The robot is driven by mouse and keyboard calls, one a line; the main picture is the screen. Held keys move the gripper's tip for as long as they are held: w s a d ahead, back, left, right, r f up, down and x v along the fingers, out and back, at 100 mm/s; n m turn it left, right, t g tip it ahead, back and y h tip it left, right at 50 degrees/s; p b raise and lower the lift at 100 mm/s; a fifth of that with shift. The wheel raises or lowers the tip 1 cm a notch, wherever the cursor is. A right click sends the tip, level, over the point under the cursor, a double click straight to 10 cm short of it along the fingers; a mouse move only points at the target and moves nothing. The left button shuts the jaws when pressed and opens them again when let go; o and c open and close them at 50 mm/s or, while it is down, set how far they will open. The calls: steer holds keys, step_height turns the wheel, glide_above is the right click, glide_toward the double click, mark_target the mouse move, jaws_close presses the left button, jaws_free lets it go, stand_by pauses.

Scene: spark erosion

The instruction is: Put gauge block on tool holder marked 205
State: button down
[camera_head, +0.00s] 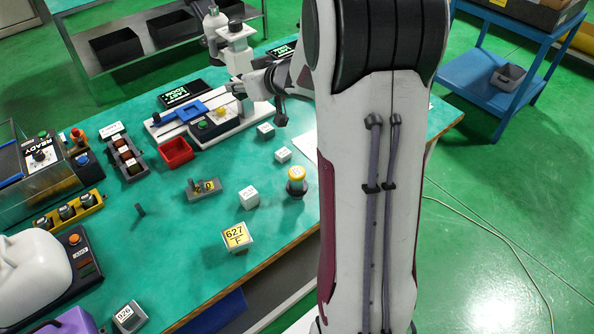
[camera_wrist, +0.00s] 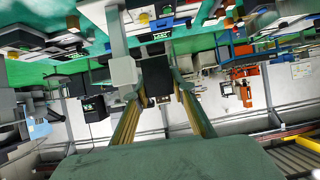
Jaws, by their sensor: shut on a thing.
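My gripper (camera_wrist: 156,88) shows in the wrist view, its two fingers closed around a dark block (camera_wrist: 157,72). I cannot tell for sure whether this is the gauge block. In the head view the end of my arm is over the back of the green table, partly hidden by my own upper arm link, and the held thing is not clear. A grey holder with a yellow label (camera_head: 205,188) lies mid-table; its label is only partly readable, beginning with a 2. Blocks marked 627 (camera_head: 237,237) and 926 (camera_head: 129,317) stand nearer the front.
Pale cubes (camera_head: 249,198) and a yellow-topped cylinder (camera_head: 297,181) stand near the table's right edge. A red bin (camera_head: 176,151) is left of centre. Bare green table surrounds the holder.

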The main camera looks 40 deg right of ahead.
steer(key=s+d+f+n+y, duration=0.2)
steer(key=s+d, duration=0.1)
steer(key=s, duration=0.3)
steer(key=n+y, duration=0.2)
glide_above(297, 172)
steer(key=shift+f+g, duration=0.4)
steer(key=shift+f, duration=1.3)
steer(key=shift+f, duration=0.1)
steer(key=shift+d+f, duration=0.1)
steer(key=shift+f, duration=2.75)
steer(key=shift+f, duration=2.1)
steer(key=shift+f, duration=0.15)
